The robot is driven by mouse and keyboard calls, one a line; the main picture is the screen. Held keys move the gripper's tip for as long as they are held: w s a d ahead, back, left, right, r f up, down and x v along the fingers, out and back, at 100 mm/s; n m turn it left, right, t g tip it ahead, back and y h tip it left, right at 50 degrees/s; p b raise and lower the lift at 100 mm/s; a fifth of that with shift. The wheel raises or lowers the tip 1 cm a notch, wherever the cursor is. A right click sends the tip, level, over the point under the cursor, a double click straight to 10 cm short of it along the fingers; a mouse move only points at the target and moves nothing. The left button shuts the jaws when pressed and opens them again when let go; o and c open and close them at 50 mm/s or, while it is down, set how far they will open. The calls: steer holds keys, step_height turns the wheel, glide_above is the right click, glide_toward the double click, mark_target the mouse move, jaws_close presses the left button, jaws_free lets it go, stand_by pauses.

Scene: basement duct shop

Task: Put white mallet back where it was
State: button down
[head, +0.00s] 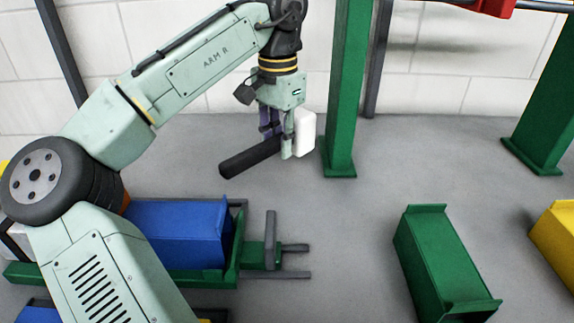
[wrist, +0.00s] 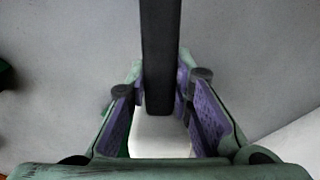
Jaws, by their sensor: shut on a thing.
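The white mallet has a white head (head: 305,132) and a long black handle (head: 249,158). My gripper (head: 277,148) is shut on the mallet and holds it in the air above the grey floor. In the head view the handle slants down to the left and the head is at the right, close to the green post in the picture. In the wrist view the handle (wrist: 160,55) runs up between the purple finger pads of my gripper (wrist: 162,98), with the white head (wrist: 160,136) below it, partly hidden by the gripper.
A green post (head: 345,90) stands just right of the mallet. A blue bin (head: 180,232) lies on a green cart or rack at lower left. A green bin (head: 440,258) and a yellow bin (head: 556,235) are at lower right. Open grey floor (head: 335,235) lies between them.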

steer(key=shift+f, duration=2.6)
steer(key=c, duration=1.4)
jaws_free()
steer(key=shift+f, duration=0.15)
step_height(320, 180, up, 12)
steer(key=shift+r+p, duration=0.15)
steer(key=shift+p, duration=0.15)
steer(key=shift+s, duration=0.1)
